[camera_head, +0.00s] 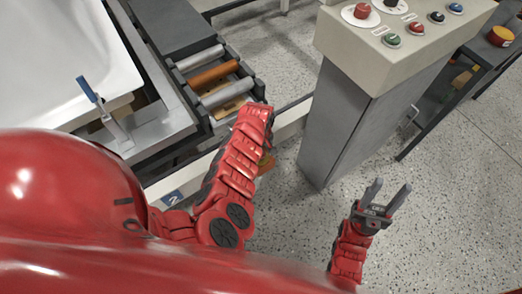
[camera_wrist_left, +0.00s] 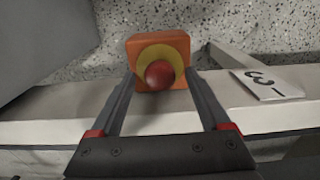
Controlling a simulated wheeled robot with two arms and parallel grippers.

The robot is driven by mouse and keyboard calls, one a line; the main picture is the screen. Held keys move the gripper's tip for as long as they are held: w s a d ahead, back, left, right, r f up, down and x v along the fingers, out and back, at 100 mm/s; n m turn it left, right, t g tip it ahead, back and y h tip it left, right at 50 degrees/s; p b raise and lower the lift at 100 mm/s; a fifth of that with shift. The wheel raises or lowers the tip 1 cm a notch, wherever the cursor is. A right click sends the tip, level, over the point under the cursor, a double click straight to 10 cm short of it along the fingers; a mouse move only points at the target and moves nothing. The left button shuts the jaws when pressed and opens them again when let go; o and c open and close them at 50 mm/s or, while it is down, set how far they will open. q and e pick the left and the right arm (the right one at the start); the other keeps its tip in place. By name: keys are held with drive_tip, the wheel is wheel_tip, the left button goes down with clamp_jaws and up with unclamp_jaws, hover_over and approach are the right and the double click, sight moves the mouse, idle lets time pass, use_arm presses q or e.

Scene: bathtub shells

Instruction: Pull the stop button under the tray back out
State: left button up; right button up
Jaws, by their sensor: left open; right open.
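The stop button (camera_wrist_left: 159,75) is a red round knob on a yellow ring, on an orange box (camera_wrist_left: 145,46) in the left wrist view. A small orange part of the box shows beside my left forearm in the head view (camera_head: 267,164). My left gripper (camera_wrist_left: 160,84) is open, its two fingers reaching toward the button, one on each side of it. I cannot tell whether they touch it. In the head view the left gripper is hidden behind its own arm. My right gripper (camera_head: 386,196) is open and empty above the floor. The white tray (camera_head: 50,60) is at the upper left.
A grey control pedestal (camera_head: 350,120) with several coloured buttons stands right of my left arm. A roller conveyor (camera_head: 215,80) and a blue-handled clamp (camera_head: 100,105) are by the tray. A white rail (camera_wrist_left: 60,115) runs below the box. Speckled floor is free at lower right.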

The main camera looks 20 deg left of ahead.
use_arm(q)
drive_tip(key=shift+r+p, duration=0.1)
drive_tip(key=shift+p, duration=0.25)
idle(0.6)
drive_tip(key=shift+c, duration=0.3)
clamp_jaws()
drive_tip(key=shift+r, duration=0.15)
drive_tip(key=shift+r+p, duration=0.25)
drive_tip(key=shift+p, duration=0.25)
drive_tip(key=shift+o, duration=0.3)
unclamp_jaws()
drive_tip(key=shift+f, duration=0.1)
